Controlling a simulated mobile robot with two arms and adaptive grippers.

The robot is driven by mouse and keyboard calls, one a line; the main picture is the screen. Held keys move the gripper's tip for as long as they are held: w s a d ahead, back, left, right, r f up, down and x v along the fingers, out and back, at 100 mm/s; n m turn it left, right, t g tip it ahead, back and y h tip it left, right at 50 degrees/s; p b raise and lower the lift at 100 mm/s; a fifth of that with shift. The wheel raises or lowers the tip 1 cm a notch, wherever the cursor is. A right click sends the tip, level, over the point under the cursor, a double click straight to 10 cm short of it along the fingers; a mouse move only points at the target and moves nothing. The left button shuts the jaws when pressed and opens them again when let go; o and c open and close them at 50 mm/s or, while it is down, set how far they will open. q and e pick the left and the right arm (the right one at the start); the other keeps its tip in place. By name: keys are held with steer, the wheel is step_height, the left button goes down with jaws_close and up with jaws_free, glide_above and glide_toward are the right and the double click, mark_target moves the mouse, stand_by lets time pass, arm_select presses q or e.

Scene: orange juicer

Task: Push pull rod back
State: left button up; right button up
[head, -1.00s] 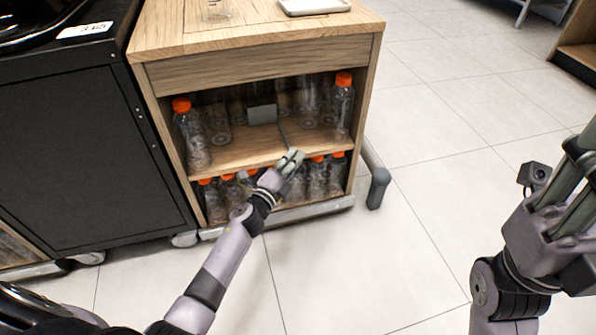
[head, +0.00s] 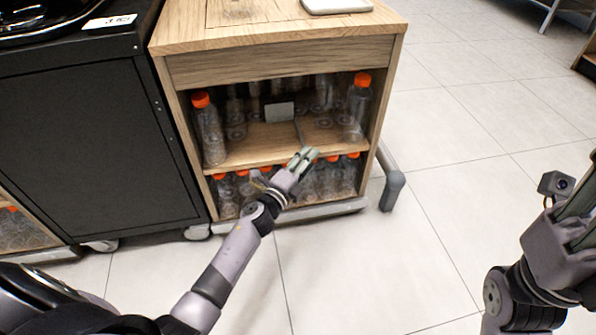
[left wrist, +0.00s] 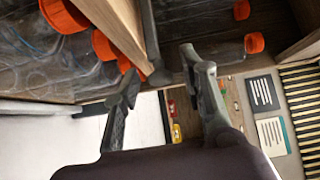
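A grey bar with a thick upright end (head: 392,188) stands out beside the lower right of the wooden cabinet; it may be the pull rod. My left gripper (head: 303,158) is in front of the cabinet's lower shelf opening, left of this bar. In the left wrist view its two fingers (left wrist: 160,80) are spread apart, with nothing clearly held. A dark bar (left wrist: 151,45) shows there between or behind the fingers; I cannot tell whether it touches them. My right gripper (head: 580,205) is at the right edge, partly cut off, its fingers unclear.
The wooden cabinet (head: 290,62) holds clear bottles with orange caps (head: 208,135) on two shelves. A grey plate (head: 279,112) shows inside the upper shelf. A black cabinet (head: 90,150) stands at the left. The tiled floor (head: 470,150) at the right is clear.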

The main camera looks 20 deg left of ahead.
arm_select(q)
steer(key=s+a, duration=0.2)
steer(key=s, duration=0.9)
